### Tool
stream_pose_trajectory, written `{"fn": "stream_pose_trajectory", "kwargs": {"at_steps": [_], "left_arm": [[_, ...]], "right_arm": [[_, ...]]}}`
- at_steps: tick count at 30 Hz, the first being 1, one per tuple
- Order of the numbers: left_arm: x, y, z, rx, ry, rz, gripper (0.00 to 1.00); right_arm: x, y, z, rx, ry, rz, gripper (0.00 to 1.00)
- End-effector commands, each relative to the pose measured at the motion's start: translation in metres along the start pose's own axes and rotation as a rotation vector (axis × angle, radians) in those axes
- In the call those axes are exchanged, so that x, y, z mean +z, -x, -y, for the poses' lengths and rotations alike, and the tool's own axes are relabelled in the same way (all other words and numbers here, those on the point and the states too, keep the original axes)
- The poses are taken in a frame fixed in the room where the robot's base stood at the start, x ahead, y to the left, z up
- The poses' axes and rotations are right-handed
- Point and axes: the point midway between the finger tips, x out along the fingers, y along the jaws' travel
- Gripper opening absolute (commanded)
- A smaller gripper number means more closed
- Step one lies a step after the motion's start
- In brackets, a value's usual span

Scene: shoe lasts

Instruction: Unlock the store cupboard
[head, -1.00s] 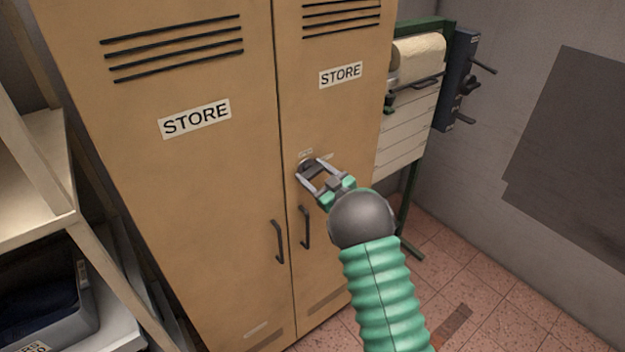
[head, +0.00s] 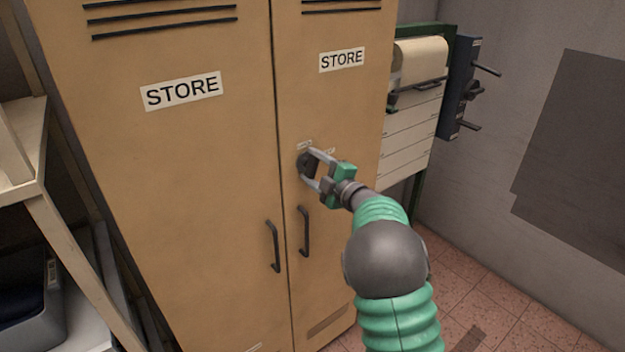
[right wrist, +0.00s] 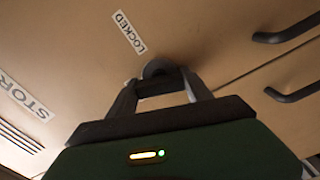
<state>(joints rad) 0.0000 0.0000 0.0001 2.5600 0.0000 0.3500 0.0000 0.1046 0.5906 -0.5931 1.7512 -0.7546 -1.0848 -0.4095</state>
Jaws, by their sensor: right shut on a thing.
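The tan store cupboard (head: 190,190) has two shut doors, each with a STORE label and a dark bar handle. A dark round lock knob (head: 304,164) sits on the right door, above the handles. My right gripper (head: 309,165) is shut on this knob, one finger on each side. In the right wrist view the grey knob (right wrist: 160,68) shows between the fingertips. A LOCKED label (right wrist: 130,32) is beside it. My left gripper is not in view.
The left door handle (head: 273,246) and right door handle (head: 304,231) hang below the knob. A shelf (head: 22,165) with a grey bin (head: 40,325) stands at left. A green stand with a paper roll (head: 420,60) is to the right of the cupboard. Some tiled floor is clear.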

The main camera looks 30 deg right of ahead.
Motion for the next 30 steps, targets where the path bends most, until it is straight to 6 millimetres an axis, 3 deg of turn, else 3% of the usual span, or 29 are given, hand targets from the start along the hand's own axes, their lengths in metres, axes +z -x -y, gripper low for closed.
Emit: {"fn": "stream_pose_trajectory", "kwargs": {"at_steps": [1,3,12,30], "left_arm": [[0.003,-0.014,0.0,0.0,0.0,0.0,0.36],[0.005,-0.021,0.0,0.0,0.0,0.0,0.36],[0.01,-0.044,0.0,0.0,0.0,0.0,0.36],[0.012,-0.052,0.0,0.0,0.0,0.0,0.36]], "right_arm": [[0.003,0.0,0.01,-0.006,0.038,0.001,0.18],[0.003,0.0,0.01,-0.007,0.095,0.001,0.18],[0.002,-0.001,0.009,-0.009,0.277,0.0,0.18],[0.001,-0.001,0.009,-0.015,0.359,-0.001,0.18]]}}
